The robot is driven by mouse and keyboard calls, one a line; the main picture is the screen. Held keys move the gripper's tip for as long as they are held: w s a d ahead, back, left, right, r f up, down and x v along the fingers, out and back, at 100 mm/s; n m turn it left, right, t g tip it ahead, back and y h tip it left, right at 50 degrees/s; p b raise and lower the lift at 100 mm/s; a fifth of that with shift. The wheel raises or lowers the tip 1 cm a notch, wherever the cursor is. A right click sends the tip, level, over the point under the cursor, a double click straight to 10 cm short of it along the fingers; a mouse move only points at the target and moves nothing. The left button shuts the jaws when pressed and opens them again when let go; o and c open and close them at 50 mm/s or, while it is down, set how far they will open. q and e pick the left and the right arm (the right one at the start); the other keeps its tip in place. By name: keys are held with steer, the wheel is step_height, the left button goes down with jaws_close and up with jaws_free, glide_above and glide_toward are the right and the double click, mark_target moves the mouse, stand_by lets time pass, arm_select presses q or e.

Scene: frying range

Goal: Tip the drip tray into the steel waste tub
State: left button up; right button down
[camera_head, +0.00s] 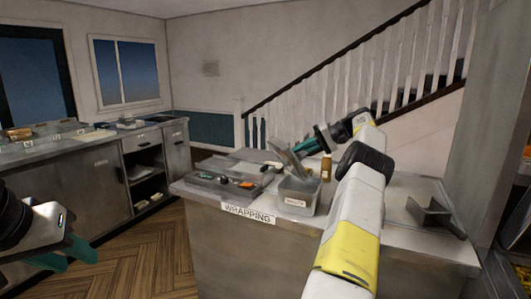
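The grey drip tray (283,157) is held steeply tilted above the steel waste tub (298,204), its lower end near the tub's opening. My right gripper (301,147) reaches in over the counter from the right, its teal fingers closed at the tray's edge. The tub is a small open box with a white label on its front, standing at the counter's front edge. Its inside is only partly visible. My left gripper (72,253) is at the lower left, over the floor, away from the counter. Its teal fingers look apart and empty.
The steel counter (385,226) bears a "WRAPPING" label. A dark tray of small items (208,181) lies left of the tub, a brown bottle (326,168) behind it. An angled metal holder (436,216) stands at the right. Another counter (75,180) runs along the left wall.

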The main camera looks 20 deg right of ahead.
mark_target(283, 158)
steer(key=shift+a+r+h, duration=0.1)
steer(key=shift+a+h, duration=0.2)
steer(key=a+h, duration=0.1)
steer(key=a+n+h, duration=0.1)
steer(key=a+h, duration=0.1)
steer(key=shift+s+a+f, duration=0.1)
steer(key=shift+a+f, duration=0.05)
steer(key=shift+f, duration=0.05)
steer(key=shift+a+f+n+h, duration=0.25)
steer(key=shift+a+h, duration=0.1)
steer(key=shift+h, duration=0.25)
steer(key=shift+a+f+n+h, duration=0.15)
steer(key=shift+a+n+h, duration=0.15)
steer(key=shift+h, duration=0.3)
steer(key=a+f+h, duration=0.1)
steer(key=h, duration=0.1)
steer(key=a+n+h, duration=0.1)
steer(key=shift+s+a+f+h, duration=0.1)
steer(key=shift+s+f+h, duration=0.05)
steer(key=shift+f+h, duration=0.25)
steer(key=shift+r, duration=0.75)
